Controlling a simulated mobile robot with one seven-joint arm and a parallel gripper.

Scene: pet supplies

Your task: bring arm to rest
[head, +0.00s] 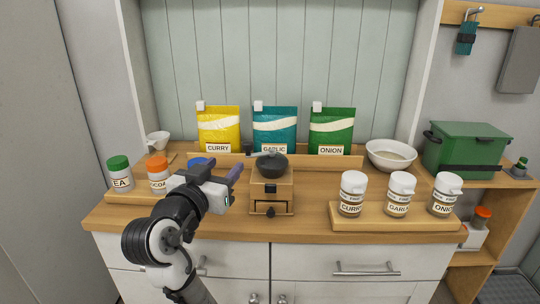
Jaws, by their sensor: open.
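My gripper (225,170) is in the head view, left of the middle, above the wooden counter (250,228). Its two dark fingers are apart and point away from me to the upper right. I see nothing between them. The gripper is just left of a wooden grinder box with a dark domed top (271,180); I cannot tell the exact gap. My arm comes up from the bottom edge and hides part of the counter's left side. A blue-lidded jar (200,162) is partly hidden behind the gripper.
Yellow curry (218,128), teal garlic (274,128) and green onion (331,130) pouches stand at the back. White-lidded shakers (397,193) stand on a front-right board. Jars with green (119,174) and orange (157,172) lids stand left. A white bowl (391,155) and green box (463,150) are right.

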